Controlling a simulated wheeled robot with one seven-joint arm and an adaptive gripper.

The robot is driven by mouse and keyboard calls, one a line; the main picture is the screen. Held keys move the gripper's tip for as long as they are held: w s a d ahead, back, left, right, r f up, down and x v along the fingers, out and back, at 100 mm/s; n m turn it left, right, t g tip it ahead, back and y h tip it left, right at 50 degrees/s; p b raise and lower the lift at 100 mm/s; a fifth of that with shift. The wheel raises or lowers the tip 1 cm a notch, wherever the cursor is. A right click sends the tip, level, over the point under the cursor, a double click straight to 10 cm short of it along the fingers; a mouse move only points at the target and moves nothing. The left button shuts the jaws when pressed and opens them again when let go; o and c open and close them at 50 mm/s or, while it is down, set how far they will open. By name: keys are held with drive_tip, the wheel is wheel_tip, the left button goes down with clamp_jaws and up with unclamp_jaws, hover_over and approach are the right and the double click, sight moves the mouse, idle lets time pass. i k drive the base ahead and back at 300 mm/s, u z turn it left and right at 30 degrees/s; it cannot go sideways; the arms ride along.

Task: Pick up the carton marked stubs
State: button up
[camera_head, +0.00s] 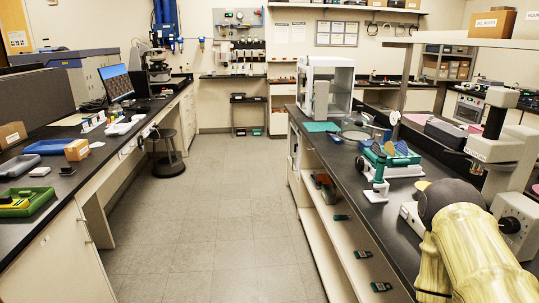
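I cannot pick out the carton marked stubs with certainty, as the labels are too small to read. A brown carton with a white label (13,135) stands on the left bench near the left edge. A small plain orange-brown box (77,150) sits on the same bench, a little to its right. A larger labelled carton (493,23) stands on the high shelf at upper right. My yellow arm with a dark grey joint fills the lower right corner, over the right bench. My gripper does not show.
The left bench (85,168) also holds a green tray (25,203), a blue tray (18,165) and a monitor (117,83). A dark stool (167,160) stands beside it. The grey floor aisle (215,220) between the benches is clear. Instruments crowd the right bench (345,165).

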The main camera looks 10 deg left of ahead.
sight(77, 150)
drive_tip(key=u, duration=0.25)
drive_tip(key=i, duration=1.65)
drive_tip(key=u, duration=1.55)
drive_tip(key=i, duration=0.9)
drive_tip(key=u, duration=0.85)
